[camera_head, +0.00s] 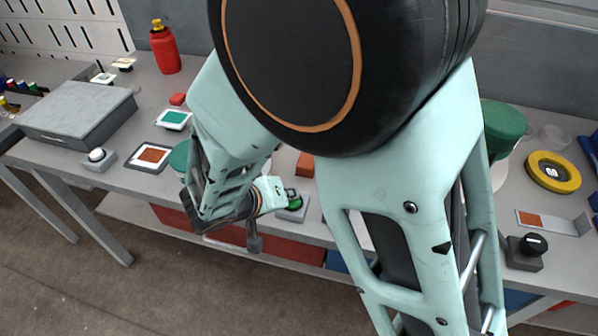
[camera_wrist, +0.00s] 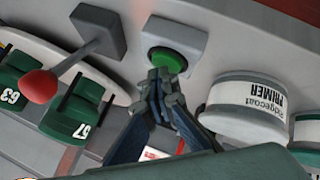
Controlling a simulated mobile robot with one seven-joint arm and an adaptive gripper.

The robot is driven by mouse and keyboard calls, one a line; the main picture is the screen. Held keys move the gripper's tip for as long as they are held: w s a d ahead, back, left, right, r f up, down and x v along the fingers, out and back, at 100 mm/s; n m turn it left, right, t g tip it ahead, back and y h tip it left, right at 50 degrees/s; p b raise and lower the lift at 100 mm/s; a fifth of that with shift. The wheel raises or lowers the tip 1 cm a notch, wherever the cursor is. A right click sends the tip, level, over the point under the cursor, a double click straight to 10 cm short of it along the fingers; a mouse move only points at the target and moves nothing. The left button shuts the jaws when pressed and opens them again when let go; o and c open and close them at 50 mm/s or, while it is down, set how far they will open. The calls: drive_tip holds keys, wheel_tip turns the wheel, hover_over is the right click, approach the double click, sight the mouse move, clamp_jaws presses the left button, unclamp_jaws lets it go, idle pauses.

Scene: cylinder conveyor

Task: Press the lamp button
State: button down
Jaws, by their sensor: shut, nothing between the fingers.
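A round green button (camera_wrist: 168,60) on a light grey base is in the wrist view, just beyond my fingertips. In the head view, a green button (camera_head: 294,200) on a grey base shows beside my wrist, partly hidden by it. My gripper (camera_wrist: 165,78) is shut and empty, its fingertips over the near edge of the green button. I cannot tell whether they touch it. Other buttons are a white one (camera_head: 97,155) at the left and a black one (camera_head: 534,244) at the right. No label shows which is the lamp's.
A lever with a red knob (camera_wrist: 40,86) stands left of the green button; a primer can (camera_wrist: 246,106) is right of it. Green numbered pieces (camera_wrist: 75,108) lie at the left. A grey case (camera_head: 75,110) and yellow tape roll (camera_head: 553,172) are on the bench. My arm hides the bench's middle.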

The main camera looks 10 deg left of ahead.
drive_tip(key=shift+r, duration=0.85)
drive_tip(key=shift+r, duration=0.1)
drive_tip(key=shift+r+p, duration=1.05)
drive_tip(key=shift+r, duration=1.35)
